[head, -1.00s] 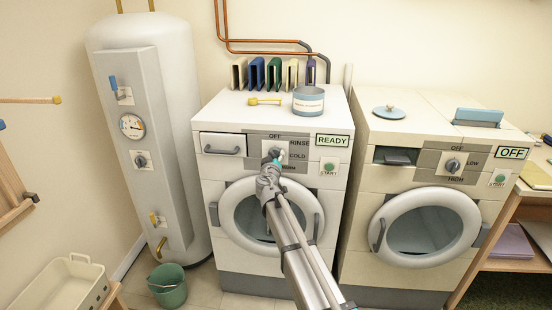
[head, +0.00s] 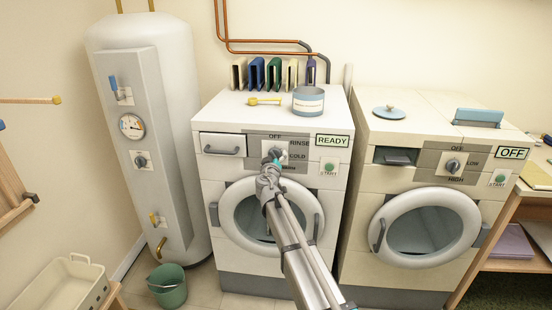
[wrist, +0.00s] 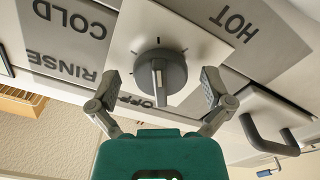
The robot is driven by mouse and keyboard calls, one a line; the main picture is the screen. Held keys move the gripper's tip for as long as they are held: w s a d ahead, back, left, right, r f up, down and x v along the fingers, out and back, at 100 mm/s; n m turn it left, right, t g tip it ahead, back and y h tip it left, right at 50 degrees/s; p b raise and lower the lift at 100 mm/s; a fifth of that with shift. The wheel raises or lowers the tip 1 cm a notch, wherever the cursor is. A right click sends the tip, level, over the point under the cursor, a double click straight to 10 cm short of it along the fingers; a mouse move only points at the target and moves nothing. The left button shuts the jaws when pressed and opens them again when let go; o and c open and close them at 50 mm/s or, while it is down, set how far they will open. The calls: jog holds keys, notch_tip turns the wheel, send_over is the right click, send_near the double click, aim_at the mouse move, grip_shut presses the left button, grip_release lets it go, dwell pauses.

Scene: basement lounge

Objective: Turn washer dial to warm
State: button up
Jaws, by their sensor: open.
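The white washer (head: 228,180) stands left of the dryer, with a green READY sign (head: 332,141) on its front. Its grey round dial (wrist: 160,75) sits on a white plate, and its raised grip points to the OFF label, which my gripper partly covers. RINSE and COLD are on the left and HOT on the upper right in the inverted wrist view. A label below the dial is mostly hidden in the head view. My gripper (wrist: 161,86) is open, with one finger on each side of the dial; I cannot tell whether either touches it.
A drawer with a grey handle (wrist: 268,136) is beside the dial plate. A green START button (head: 330,168) is right of it. The round door (head: 245,215) is below, partly behind my arm. A blue-grey tin (head: 308,102) and yellow scoop (head: 265,101) are on top.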

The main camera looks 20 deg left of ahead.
jog(key=shift+s, duration=0.15)
jog(key=v, duration=1.1)
jog(key=shift+s, duration=0.35)
jog(key=w+d+f+m+g+h, duration=0.1)
jog(key=w+d+f+m+h, duration=0.15)
jog(key=d, duration=0.65)
jog(key=w+d+f+m+g+h, duration=0.15)
jog(key=d+h, duration=0.25)
jog(key=d, duration=0.5)
jog(key=s+d+f+m+g+h, duration=0.2)
jog(key=s+d+f+g, duration=0.15)
jog(key=d, duration=0.65)
jog(key=s+d+f+m+g+h, duration=0.1)
jog(key=s+d+f+m+g, duration=0.3)
jog(key=d, duration=0.6)
jog(key=s+d+f+n+g+y, duration=0.1)
jog(key=s+d+f+g+y, duration=0.5)
jog(key=s+d, duration=0.7)
notch_tip(320, 180, up, 12)
jog(key=s+a+g+p, duration=0.1)
jog(key=s+p, duration=0.1)
jog(key=p, duration=1.1)
jog(key=shift+a+h, duration=0.4)
jog(key=shift+h, duration=0.05)
